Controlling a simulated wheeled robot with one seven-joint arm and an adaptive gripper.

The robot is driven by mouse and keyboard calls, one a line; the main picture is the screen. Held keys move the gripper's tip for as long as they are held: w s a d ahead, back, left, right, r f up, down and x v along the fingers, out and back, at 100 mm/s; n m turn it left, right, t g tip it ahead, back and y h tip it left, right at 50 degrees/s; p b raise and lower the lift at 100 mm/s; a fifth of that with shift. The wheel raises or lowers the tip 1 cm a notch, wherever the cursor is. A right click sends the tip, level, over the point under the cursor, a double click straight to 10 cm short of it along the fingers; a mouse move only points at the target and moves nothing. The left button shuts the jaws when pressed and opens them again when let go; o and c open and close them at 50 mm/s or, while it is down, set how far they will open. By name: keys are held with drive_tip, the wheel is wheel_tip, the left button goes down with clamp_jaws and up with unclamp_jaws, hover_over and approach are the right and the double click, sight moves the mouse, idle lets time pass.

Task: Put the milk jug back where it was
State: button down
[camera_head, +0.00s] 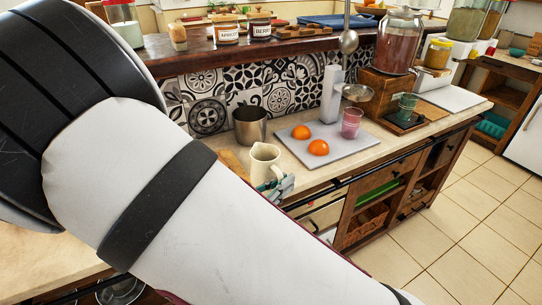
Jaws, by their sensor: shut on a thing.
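The cream milk jug (264,162) is upright over the light counter, near its front edge. My gripper (279,186) is at the jug's lower right side and shut on it. Most of the gripper is hidden behind my white arm, and so is the jug's lower part. I cannot tell whether the jug's base touches the counter.
A metal cup (250,126) stands just behind the jug. To the right, a white board (337,148) carries two oranges (318,147) and a pink glass (351,122). A juice dispenser (397,45) stands farther right. A raised wooden shelf (200,50) with jars runs behind.

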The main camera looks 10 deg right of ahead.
drive_tip(key=shift+w+a+r, duration=0.1)
drive_tip(key=shift+w+a, duration=0.05)
drive_tip(key=shift+w+d+f+b, duration=0.2)
drive_tip(key=shift+w+d+f, duration=0.65)
drive_tip(key=shift+w, duration=1.7)
drive_tip(key=shift+w+d+f+b, duration=0.2)
drive_tip(key=shift+w+d+f, duration=0.6)
drive_tip(key=shift+w, duration=1.7)
drive_tip(key=shift+w+d+f+b, duration=0.2)
drive_tip(key=shift+w+d+f, duration=0.6)
drive_tip(key=shift+w, duration=1.75)
drive_tip(key=shift+f, duration=0.1)
drive_tip(key=c, duration=1.7)
unclamp_jaws()
